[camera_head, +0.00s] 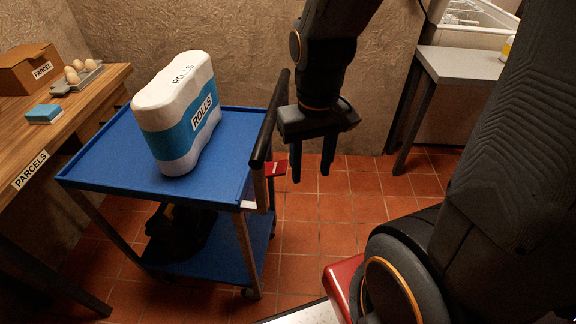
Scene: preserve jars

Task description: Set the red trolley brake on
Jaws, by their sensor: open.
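The blue trolley (105,160) stands left of centre on the tiled floor, with a black push handle (268,120) on its right side. A small red part (278,167), which looks like the trolley brake, sticks out at the right side just below the top deck. The handle and post partly hide it, and I cannot tell its position. My gripper (312,178) hangs with its fingers pointing down, just right of the red part. It is open and empty, with no clear contact.
A large pack of rolls (168,145) stands on the trolley; a dark bundle (180,235) lies on its lower shelf. A wooden parcels table (95,100) is at left, a grey table (465,64) at back right. The floor (340,215) right of the trolley is clear.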

